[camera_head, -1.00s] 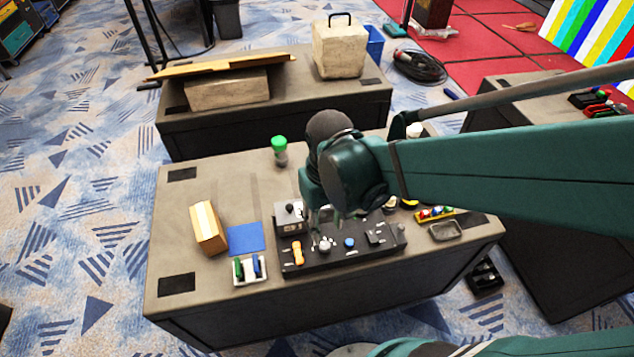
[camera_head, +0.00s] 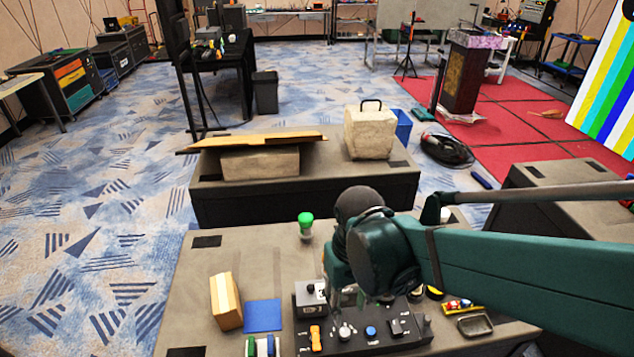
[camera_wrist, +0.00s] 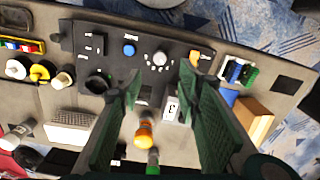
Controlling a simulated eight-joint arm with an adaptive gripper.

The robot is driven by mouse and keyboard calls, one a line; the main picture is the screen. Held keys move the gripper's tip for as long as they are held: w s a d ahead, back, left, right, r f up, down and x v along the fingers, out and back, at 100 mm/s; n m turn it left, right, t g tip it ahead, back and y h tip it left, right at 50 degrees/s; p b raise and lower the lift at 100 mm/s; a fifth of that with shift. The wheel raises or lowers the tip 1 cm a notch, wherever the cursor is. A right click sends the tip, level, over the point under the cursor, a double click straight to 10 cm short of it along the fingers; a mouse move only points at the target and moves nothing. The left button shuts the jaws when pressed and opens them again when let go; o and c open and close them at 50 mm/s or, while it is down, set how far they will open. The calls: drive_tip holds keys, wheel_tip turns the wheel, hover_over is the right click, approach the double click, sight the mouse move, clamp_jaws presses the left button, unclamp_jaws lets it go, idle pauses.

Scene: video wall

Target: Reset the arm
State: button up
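My arm (camera_head: 530,265) is dark green and reaches in from the right over the near table. My gripper (camera_wrist: 160,78) points down, and its two green fingers stand apart with nothing held between them. In the head view the fingers are mostly hidden behind my wrist. Below them is a black control panel (camera_wrist: 125,55) with a blue button (camera_wrist: 129,49), a round grey knob (camera_wrist: 159,59) and an orange switch (camera_wrist: 194,58). A grey box (camera_head: 311,296) with a dark knob stands at the panel's back left. I cannot tell any contact.
On the near table (camera_head: 240,250) are a cardboard box (camera_head: 226,301), a blue square (camera_head: 263,315), a green-capped jar (camera_head: 306,226) and a small tray (camera_head: 475,324). Open carpet lies left.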

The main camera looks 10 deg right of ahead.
drive_tip(key=w+d+r+m+t, duration=0.1)
drive_tip(key=d+r+m+t, duration=0.1)
drive_tip(key=d+r+t, duration=0.5)
drive_tip(key=shift+d+r, duration=0.9)
drive_tip(key=shift+r, duration=1.6)
drive_tip(key=shift+w, duration=0.1)
idle(0.4)
